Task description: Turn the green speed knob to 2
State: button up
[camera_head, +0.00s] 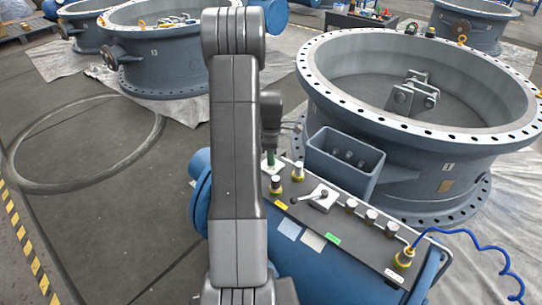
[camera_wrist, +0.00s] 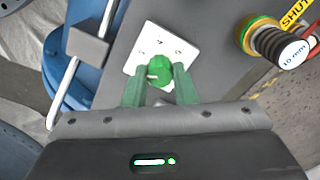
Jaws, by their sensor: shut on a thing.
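The green speed knob (camera_wrist: 159,66) sits on a white square plate (camera_wrist: 187,47) with small dark marks in the wrist view. A pale mark shows on the knob's lower left side; I cannot read a number at it. My gripper (camera_wrist: 160,76) has green fingers, one on each side of the knob, and is shut on it. In the head view my gripper (camera_head: 270,160) points down at the far left end of the dark control panel (camera_head: 325,228).
The panel also carries a lever on a white plate (camera_head: 320,197), several small knobs and yellow-collared fittings. A grey open box (camera_head: 345,163) stands behind it. A large valve ring (camera_head: 425,185) stands behind.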

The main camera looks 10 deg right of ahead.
jog(key=n, duration=0.4)
jog(key=shift+n, duration=1.9)
jog(key=o, duration=1)
notch_tip(320, 180, up, 14)
jog(key=shift+f+p, duration=0.1)
jog(key=shift+p, duration=0.4)
